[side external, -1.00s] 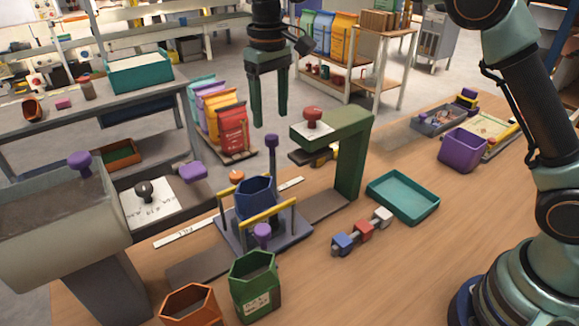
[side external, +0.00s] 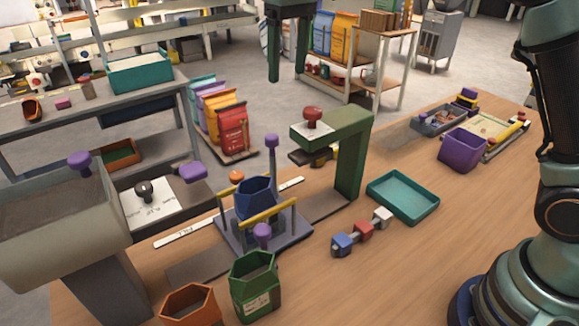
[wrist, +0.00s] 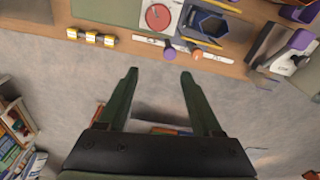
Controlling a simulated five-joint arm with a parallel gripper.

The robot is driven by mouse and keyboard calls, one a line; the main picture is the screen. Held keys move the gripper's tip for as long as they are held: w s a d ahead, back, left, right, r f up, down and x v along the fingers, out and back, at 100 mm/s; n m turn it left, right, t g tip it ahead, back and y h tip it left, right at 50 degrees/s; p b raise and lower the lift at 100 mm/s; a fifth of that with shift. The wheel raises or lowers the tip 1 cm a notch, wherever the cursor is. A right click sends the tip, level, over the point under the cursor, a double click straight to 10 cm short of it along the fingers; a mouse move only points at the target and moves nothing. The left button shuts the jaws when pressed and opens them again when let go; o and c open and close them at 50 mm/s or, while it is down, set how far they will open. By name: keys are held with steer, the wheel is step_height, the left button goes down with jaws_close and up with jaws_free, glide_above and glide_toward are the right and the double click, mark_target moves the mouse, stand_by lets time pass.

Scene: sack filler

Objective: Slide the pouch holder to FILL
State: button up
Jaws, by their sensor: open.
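The pouch holder (side external: 288,236) is a grey-lilac carriage with yellow rails and purple knobs. A dark blue open pouch (side external: 256,198) stands upright in it. The holder sits mid-track, between the filler on the left and the green press on the right. A white strip (side external: 185,232) marked FILL lies behind the track's left part. In the wrist view the blue pouch (wrist: 207,24) shows at the top. My gripper (side external: 287,77) is open and empty, high above and apart from the holder. Its two green fingers (wrist: 158,74) point toward the bench edge in the wrist view.
The grey filler hopper (side external: 60,240) stands left. The green press (side external: 350,150) with a red knob (side external: 312,114) stands right of the holder. Green (side external: 253,288) and orange (side external: 188,305) bins stand in front. A teal tray (side external: 402,197) and small colored blocks (side external: 363,231) lie right.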

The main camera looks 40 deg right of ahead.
steer(key=s+d+m+t, duration=0.1)
steer(key=s+d+t, duration=0.1)
steer(key=s+d, duration=0.6)
steer(key=shift+s+t, duration=0.4)
steer(key=shift+s, duration=1)
steer(key=s+d+f+t, duration=0.2)
steer(key=s+d+f, duration=0.2)
steer(key=s+f, duration=0.35)
steer(key=w+a+r+g, duration=0.2)
steer(key=w+a+r, duration=0.15)
steer(key=w, duration=0.25)
steer(key=w+a+r+g, duration=0.1)
steer(key=w+a+r, duration=0.2)
steer(key=w+r, duration=0.25)
steer(key=n+g, duration=0.1)
steer(key=g, duration=0.2)
glide_toward(272, 136)
step_height(272, 136, down, 9)
steer(key=shift+a+r, duration=0.1)
